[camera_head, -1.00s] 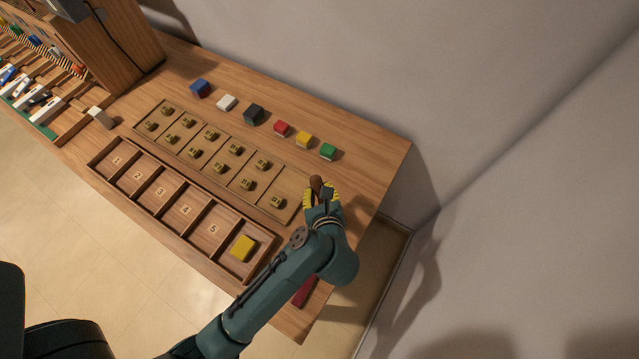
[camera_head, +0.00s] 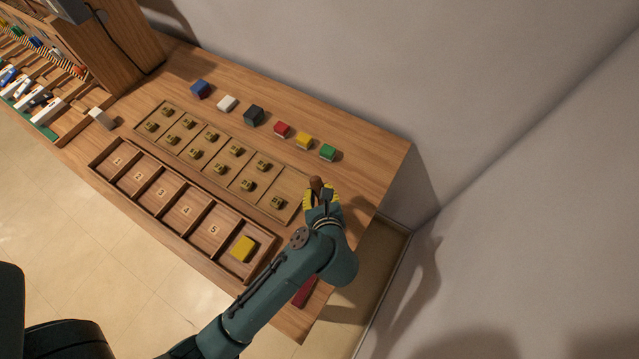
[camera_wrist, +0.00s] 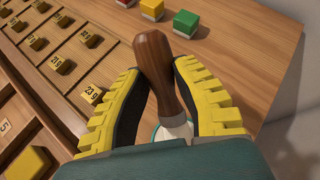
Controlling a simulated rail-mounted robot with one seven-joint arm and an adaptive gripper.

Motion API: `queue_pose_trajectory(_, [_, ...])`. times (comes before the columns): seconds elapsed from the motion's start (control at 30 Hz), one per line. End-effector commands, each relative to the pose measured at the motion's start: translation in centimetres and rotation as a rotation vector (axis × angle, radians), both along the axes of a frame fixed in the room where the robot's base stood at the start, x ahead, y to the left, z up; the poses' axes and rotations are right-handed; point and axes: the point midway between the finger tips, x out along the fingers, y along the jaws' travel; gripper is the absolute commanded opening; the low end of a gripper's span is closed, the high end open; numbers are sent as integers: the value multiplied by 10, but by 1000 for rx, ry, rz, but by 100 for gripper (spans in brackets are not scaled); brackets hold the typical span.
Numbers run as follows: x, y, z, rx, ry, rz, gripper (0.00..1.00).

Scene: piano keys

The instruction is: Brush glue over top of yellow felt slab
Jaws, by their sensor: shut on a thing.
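My gripper (camera_head: 321,195) is over the right part of the wooden table; it also shows in the wrist view (camera_wrist: 160,70). Its yellow-ridged fingers are shut on a brown wooden handle (camera_wrist: 157,60), likely the glue brush. A pale part (camera_wrist: 174,128) shows at the handle's lower end; I cannot tell what it is, and bristles are not visible. The yellow felt slab (camera_head: 243,248) lies in the rightmost compartment of the numbered tray, left of and apart from my gripper. It also shows at the lower left of the wrist view (camera_wrist: 28,163).
The numbered tray (camera_head: 185,240) runs along the front edge. Behind it, a sectioned board (camera_head: 291,185) holds small brass-coloured numbered pieces. Blue, white, dark, red, yellow and green blocks (camera_head: 328,152) stand in a row at the back. A red thing (camera_head: 304,292) lies near the front right.

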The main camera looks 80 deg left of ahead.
Motion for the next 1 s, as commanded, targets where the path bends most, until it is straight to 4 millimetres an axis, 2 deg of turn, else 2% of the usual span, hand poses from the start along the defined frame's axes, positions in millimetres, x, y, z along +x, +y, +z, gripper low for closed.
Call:
queue_pose_trajectory(0.03, [-1,-2,-4,-8,6,0,0])
queue_pose_trajectory(0.27, [-1,-2,0,-8,7,0,0])
queue_pose_trajectory(1.0, [0,0,51,-1,1,0,0])
